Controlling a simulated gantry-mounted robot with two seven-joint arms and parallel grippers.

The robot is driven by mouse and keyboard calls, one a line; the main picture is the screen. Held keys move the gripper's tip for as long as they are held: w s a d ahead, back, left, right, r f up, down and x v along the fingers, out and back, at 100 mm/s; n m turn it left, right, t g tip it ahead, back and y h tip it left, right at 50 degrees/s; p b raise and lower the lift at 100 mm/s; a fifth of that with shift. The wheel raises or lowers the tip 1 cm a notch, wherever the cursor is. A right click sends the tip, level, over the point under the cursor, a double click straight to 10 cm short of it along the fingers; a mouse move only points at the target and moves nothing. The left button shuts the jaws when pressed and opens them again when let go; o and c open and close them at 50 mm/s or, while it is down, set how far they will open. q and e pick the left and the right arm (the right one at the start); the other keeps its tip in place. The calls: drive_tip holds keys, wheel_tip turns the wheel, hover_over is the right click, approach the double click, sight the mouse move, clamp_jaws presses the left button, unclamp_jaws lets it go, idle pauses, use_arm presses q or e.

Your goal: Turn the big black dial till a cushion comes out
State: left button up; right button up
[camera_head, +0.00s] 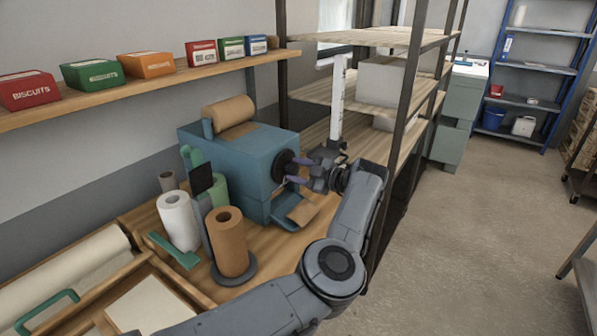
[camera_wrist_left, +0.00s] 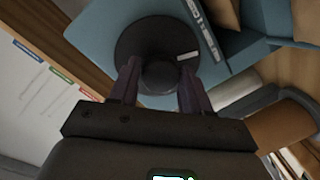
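The big black dial (camera_head: 282,165) is on the right-hand face of a teal machine (camera_head: 236,160), which carries a brown paper roll (camera_head: 230,114) on top. In the left wrist view the round dial (camera_wrist_left: 150,38) has a raised dark hub in its middle. My left gripper (camera_head: 299,170) is at the dial, with one purple finger on each side of the hub. The fingers appear shut on the hub; the contact is dark. A brown piece (camera_head: 302,211) lies at the machine's low front chute. My right gripper is not in view.
A white roll (camera_head: 178,221) and a brown roll (camera_head: 230,243) stand on the wooden bench left of my arm. A shelf with several biscuit boxes (camera_head: 148,64) runs above. An open rack (camera_head: 408,100) stands close behind my gripper.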

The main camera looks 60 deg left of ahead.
use_arm(q)
drive_tip(key=o, duration=0.3)
drive_tip(key=shift+o, duration=0.2)
drive_tip(key=v, duration=1.1)
